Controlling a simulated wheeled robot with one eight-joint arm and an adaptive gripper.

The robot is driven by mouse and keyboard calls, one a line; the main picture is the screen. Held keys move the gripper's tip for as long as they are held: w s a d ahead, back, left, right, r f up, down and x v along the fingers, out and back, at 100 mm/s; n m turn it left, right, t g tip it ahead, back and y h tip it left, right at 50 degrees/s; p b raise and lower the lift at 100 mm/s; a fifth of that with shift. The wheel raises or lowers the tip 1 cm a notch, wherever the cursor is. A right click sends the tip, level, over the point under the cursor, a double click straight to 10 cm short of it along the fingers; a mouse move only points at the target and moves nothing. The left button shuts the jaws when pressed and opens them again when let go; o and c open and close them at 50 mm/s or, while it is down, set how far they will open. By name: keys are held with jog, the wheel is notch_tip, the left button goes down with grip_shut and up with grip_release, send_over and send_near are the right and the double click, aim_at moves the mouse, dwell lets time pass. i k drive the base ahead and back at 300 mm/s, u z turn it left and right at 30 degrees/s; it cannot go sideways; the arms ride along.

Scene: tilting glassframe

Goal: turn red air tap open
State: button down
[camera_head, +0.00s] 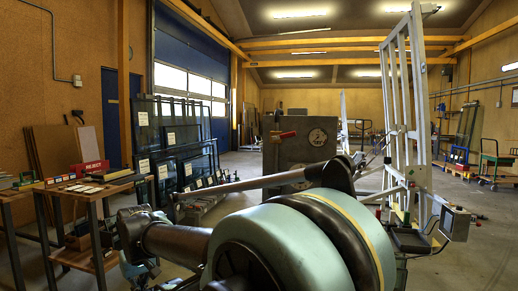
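A small red handle (287,134), which looks like the air tap, sits on the upper front of a grey cabinet (270,158). It lies roughly level, just left of a round gauge (317,137). My arm crosses the foreground, and its thin link runs right to a dark end part (338,174) in front of the cabinet's lower right. The end part appears below and right of the red handle, apart from it in the picture. My gripper's fingers are not clearly made out there, so I cannot tell whether they are open or shut.
A white tilting frame (405,110) stands right of the cabinet, with a small box (455,223) at its base. Glass panes (180,145) lean on racks at left. The floor at right is mostly clear.

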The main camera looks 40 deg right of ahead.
aim_at(285, 135)
jog(key=u, duration=0.6)
jog(key=k, duration=0.85)
jog(key=z, duration=1.85)
